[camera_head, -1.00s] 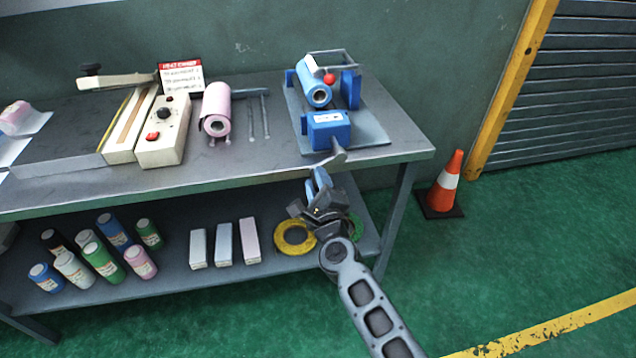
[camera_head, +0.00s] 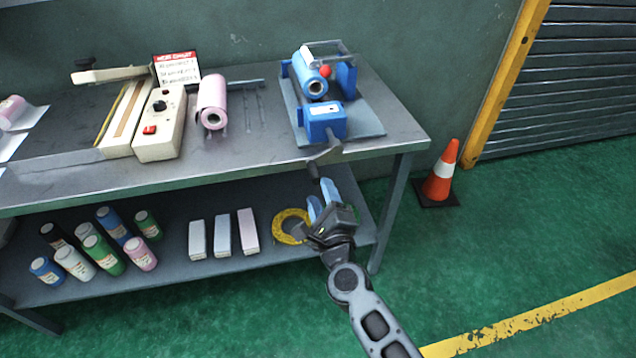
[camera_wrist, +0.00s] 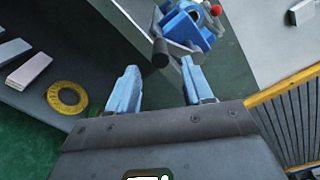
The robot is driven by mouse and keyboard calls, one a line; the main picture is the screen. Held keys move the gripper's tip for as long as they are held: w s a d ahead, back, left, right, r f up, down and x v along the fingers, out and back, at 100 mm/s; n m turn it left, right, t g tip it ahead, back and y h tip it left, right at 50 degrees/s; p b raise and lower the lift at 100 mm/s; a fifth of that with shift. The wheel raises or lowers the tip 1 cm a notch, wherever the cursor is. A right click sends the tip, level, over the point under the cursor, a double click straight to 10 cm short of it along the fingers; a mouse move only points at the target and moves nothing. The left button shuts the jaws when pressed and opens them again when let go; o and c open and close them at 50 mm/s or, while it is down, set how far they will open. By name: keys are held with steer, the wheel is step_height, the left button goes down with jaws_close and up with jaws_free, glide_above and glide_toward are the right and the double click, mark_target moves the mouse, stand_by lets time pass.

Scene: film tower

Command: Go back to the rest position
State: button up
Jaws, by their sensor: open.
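My gripper (camera_head: 322,197) is open and empty in front of the workbench's right end, below the tabletop edge. Its two blue fingers stand apart in the wrist view (camera_wrist: 158,88), with nothing between them. The blue film tower machine (camera_head: 325,122) stands on the bench top at the right, with a blue film roll (camera_head: 312,82) and a red knob (camera_head: 325,71). Its dark crank handle (camera_head: 325,158) juts past the bench's front edge, just above my fingers. The machine also shows beyond my fingers in the wrist view (camera_wrist: 185,25). My gripper partly hides the yellow tape roll (camera_head: 290,226).
The workbench (camera_head: 230,160) also carries a sealer (camera_head: 160,125), a red-and-white sign (camera_head: 177,68) and a pink roll (camera_head: 212,103). Its lower shelf holds several bottles (camera_head: 103,255) and three boxes (camera_head: 222,236). An orange cone (camera_head: 441,177) stands right of the bench.

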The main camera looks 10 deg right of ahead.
steer(key=shift+s, duration=0.35)
steer(key=s+d+n, duration=0.3)
steer(key=s+n, duration=0.1)
steer(key=s, duration=0.4)
steer(key=s+d+f+n, duration=0.1)
steer(key=s+d+n, duration=0.2)
steer(key=s, duration=0.6)
steer(key=s+d+n, duration=0.2)
steer(key=s+n, duration=0.2)
steer(key=s, duration=0.4)
steer(key=s+r+n+g, duration=0.1)
steer(key=s+r+n, duration=0.5)
steer(key=s, duration=0.4)
steer(key=s+d+r+n+g, duration=0.1)
steer(key=s+r+n+g, duration=0.1)
steer(key=s+r+n, duration=0.5)
steer(key=v, duration=0.4)
steer(key=shift+s+d+f, duration=0.15)
steer(key=shift+s+d, duration=0.15)
steer(key=shift+s, duration=0.05)
